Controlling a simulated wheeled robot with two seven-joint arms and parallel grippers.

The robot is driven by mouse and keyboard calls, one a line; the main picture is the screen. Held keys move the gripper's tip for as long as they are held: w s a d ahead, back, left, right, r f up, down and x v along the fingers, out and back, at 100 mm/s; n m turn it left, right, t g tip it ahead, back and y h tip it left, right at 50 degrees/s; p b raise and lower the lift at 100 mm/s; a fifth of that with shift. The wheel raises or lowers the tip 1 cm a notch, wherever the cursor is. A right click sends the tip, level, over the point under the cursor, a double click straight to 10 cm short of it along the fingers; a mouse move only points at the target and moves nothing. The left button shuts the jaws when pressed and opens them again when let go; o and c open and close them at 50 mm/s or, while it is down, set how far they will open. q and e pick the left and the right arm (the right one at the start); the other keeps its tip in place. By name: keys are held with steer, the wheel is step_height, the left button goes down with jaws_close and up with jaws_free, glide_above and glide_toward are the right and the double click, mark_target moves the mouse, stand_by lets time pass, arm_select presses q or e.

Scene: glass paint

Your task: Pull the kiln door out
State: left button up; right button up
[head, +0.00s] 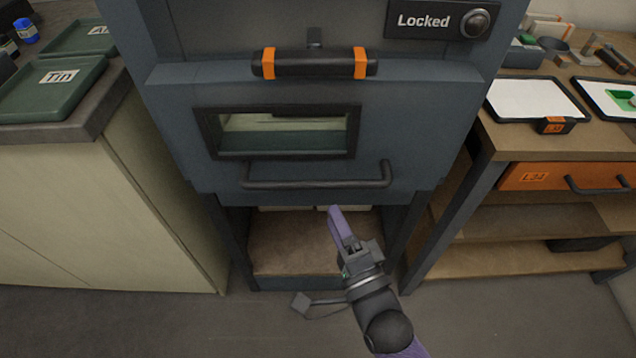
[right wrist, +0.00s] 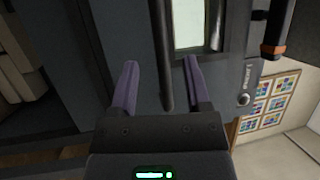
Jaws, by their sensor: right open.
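The kiln door (head: 180,115) is a dark blue-grey panel with a small window (head: 283,132); it looks shut. A dark bar handle (head: 315,184) runs across its lower part. My right gripper (head: 337,212) is open and empty, its purple fingers just below the bar in the head view. In the right wrist view, the bar handle (right wrist: 165,60) stands upright in the picture, lined up between the two open fingers (right wrist: 161,65). I see no contact with it. My left gripper is not in view.
A black handle with orange bands (head: 314,64) sits above the window. A "Locked" sign with a round knob (head: 474,22) is at upper right. A counter with green trays (head: 52,88) stands left, a wooden workbench (head: 510,140) right. Below the door is an open bay (head: 300,245).

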mark_target(318, 182)
steer(key=b+x, duration=0.1)
steer(key=x, duration=0.6)
steer(key=shift+f, duration=0.1)
steer(key=shift+w, duration=0.25)
jaws_close()
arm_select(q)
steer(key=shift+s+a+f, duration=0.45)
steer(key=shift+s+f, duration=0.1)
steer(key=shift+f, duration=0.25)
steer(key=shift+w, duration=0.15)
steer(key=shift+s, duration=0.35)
